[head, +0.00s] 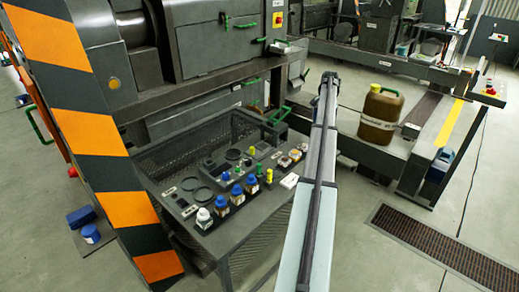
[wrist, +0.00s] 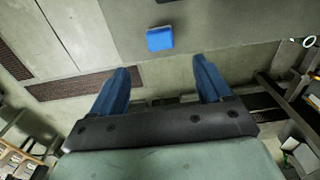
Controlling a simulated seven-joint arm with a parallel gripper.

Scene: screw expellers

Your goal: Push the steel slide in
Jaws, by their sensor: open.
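I cannot tell for sure which part is the steel slide. A small grey ledge (head: 286,47) juts from the machine front at the upper middle of the head view, left of my arm, and may be it. My gripper (wrist: 162,64) is open and empty in the wrist view, its two blue fingers apart over the floor. In the head view my arm reaches up the middle of the picture, and its far end stands clear to the right of the ledge. No slide is recognisable in the wrist view.
A mesh-sided stand (head: 225,245) with bottles and caps is left of my arm. A brown jug (head: 381,117) stands on a beam at right. A striped orange-black post (head: 88,135) fills the left. A blue object (wrist: 160,39) lies beyond my fingers. Floor is open at right.

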